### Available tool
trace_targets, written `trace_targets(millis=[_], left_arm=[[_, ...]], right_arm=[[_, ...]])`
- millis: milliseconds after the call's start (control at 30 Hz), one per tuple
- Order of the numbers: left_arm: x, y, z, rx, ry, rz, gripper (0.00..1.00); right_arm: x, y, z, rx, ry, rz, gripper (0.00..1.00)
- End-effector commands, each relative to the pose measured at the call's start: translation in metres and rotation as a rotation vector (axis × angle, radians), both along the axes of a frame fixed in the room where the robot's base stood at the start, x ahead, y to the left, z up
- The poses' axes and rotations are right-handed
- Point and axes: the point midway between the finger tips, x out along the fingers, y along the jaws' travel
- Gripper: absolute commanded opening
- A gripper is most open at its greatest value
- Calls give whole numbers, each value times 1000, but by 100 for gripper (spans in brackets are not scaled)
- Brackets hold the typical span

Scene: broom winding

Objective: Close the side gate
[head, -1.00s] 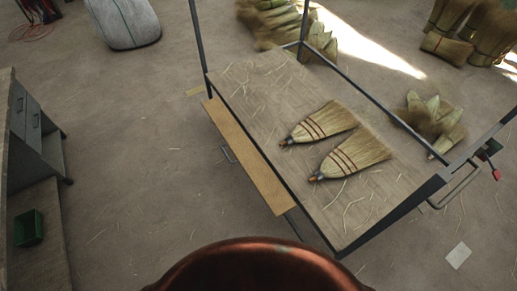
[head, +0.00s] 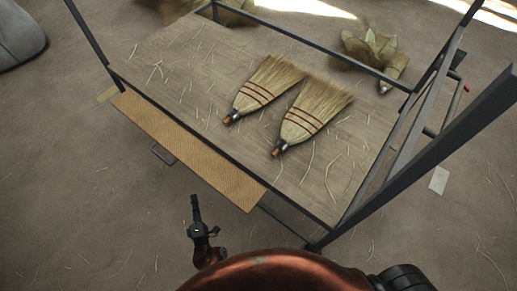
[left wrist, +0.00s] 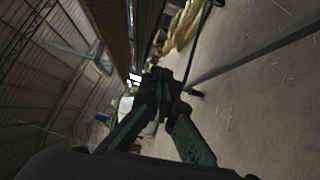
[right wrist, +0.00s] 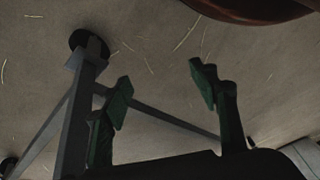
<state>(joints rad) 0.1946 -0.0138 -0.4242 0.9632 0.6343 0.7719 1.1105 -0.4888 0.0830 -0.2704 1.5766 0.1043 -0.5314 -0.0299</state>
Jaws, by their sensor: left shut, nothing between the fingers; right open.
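The side gate (head: 190,150) is a long tan-brown panel along the near left side of the cart's wooden deck (head: 175,65). It sits at or below deck level, with no panel standing above that edge. A thin dark handle (head: 162,155) shows at its outer edge. My left gripper (head: 195,203) is shut and empty, in front of the gate and apart from it. In the left wrist view its fingertips (left wrist: 162,80) are together. My right gripper (right wrist: 160,88) is open and empty, low beside a grey metal leg (right wrist: 78,110) with a dark caster.
Two brooms (head: 262,88) (head: 310,115) lie on the deck among loose straw. Grey frame posts and rails (head: 310,42) rise around the cart. A broom bundle (head: 372,55) stands behind it. Floor left of the cart is open.

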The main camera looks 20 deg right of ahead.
Motion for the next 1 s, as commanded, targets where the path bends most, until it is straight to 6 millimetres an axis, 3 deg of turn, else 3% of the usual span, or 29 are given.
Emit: trace_targets(millis=[33, 200, 500, 767, 1000], left_arm=[[13, -8, -12, -118, -55, 21, 0], [46, -17, 10, -550, -280, 86, 0], [60, -20, 9, -1170, -593, 137, 0], [61, -18, 11, -1352, -695, 145, 0], [85, 0, 28, -1355, -702, 141, 0]], right_arm=[[1, 6, -17, 14, 1, -2, 55], [23, 22, -17, 58, -34, -9, 55], [52, 41, -1, 126, -76, -21, 55], [62, 46, 13, 145, -96, -25, 55], [63, 46, 13, 143, -106, -24, 55]])
